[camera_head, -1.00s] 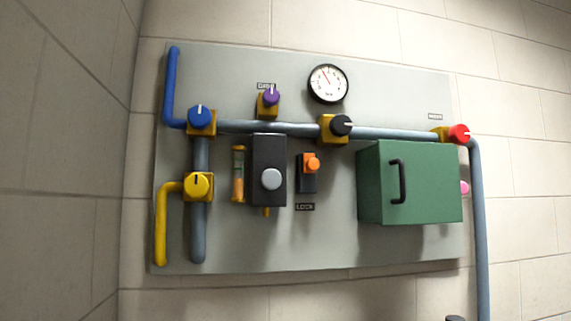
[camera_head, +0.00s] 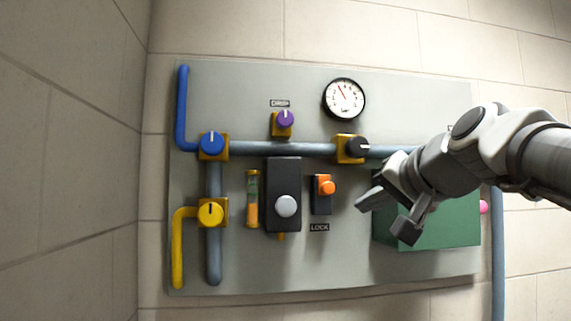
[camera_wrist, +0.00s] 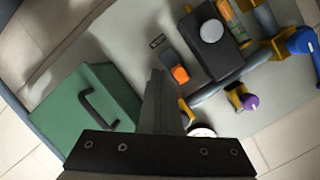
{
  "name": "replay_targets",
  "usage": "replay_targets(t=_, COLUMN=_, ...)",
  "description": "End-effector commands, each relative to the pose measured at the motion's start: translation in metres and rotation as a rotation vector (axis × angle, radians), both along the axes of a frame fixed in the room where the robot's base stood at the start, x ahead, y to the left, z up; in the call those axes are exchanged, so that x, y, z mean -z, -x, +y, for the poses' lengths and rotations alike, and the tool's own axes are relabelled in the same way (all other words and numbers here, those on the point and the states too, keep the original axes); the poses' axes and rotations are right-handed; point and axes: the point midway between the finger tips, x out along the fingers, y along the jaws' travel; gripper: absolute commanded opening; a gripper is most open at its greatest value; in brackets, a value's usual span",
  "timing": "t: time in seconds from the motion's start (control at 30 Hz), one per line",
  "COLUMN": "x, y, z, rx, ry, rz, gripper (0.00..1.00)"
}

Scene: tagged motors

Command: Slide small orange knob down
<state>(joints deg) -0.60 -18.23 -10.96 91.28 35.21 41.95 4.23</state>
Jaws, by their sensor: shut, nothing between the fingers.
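The small orange knob (camera_head: 327,188) sits on the upper part of a narrow black slide plate (camera_head: 321,205), above a label reading LOCK (camera_head: 319,227). In the wrist view the orange knob (camera_wrist: 180,74) shows just beside my fingertips. My gripper (camera_head: 363,203) is to the right of the knob and slightly lower in the head view, apart from it. In the wrist view my gripper (camera_wrist: 157,76) has its fingers together, with nothing between them.
A black box with a round grey knob (camera_head: 286,206) is just left of the slide. A black knob (camera_head: 358,148) on the horizontal pipe (camera_head: 300,149) is above right. A green box (camera_head: 440,235) with a handle, partly hidden by my arm, stands out at right.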

Motion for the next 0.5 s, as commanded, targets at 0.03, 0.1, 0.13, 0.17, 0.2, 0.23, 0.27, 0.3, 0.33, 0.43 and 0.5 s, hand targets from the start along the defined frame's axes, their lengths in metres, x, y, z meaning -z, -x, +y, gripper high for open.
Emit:
replay_targets(t=0.03, x=-0.022, y=-0.006, z=-0.003, rx=0.007, ry=-0.021, rz=-0.028, gripper=0.0)
replay_targets(t=0.1, x=-0.041, y=-0.012, z=-0.006, rx=0.015, ry=-0.045, rz=-0.059, gripper=0.0)
replay_targets(t=0.13, x=-0.047, y=-0.013, z=-0.007, rx=0.016, ry=-0.053, rz=-0.07, gripper=0.0)
replay_targets(t=0.17, x=-0.052, y=-0.014, z=-0.007, rx=0.019, ry=-0.06, rz=-0.079, gripper=0.0)
replay_targets(t=0.2, x=-0.058, y=-0.015, z=-0.008, rx=0.02, ry=-0.066, rz=-0.089, gripper=0.0)
replay_targets(t=0.23, x=-0.061, y=-0.016, z=-0.009, rx=0.021, ry=-0.071, rz=-0.094, gripper=0.0)
replay_targets(t=0.27, x=-0.063, y=-0.017, z=-0.009, rx=0.022, ry=-0.075, rz=-0.097, gripper=0.0)
replay_targets(t=0.3, x=-0.065, y=-0.017, z=-0.009, rx=0.022, ry=-0.078, rz=-0.101, gripper=0.0)
replay_targets(t=0.33, x=-0.065, y=-0.018, z=-0.009, rx=0.022, ry=-0.079, rz=-0.102, gripper=0.0)
replay_targets(t=0.43, x=-0.066, y=-0.018, z=-0.009, rx=0.022, ry=-0.079, rz=-0.103, gripper=0.0)
replay_targets(t=0.5, x=-0.065, y=-0.017, z=-0.009, rx=0.022, ry=-0.079, rz=-0.103, gripper=0.0)
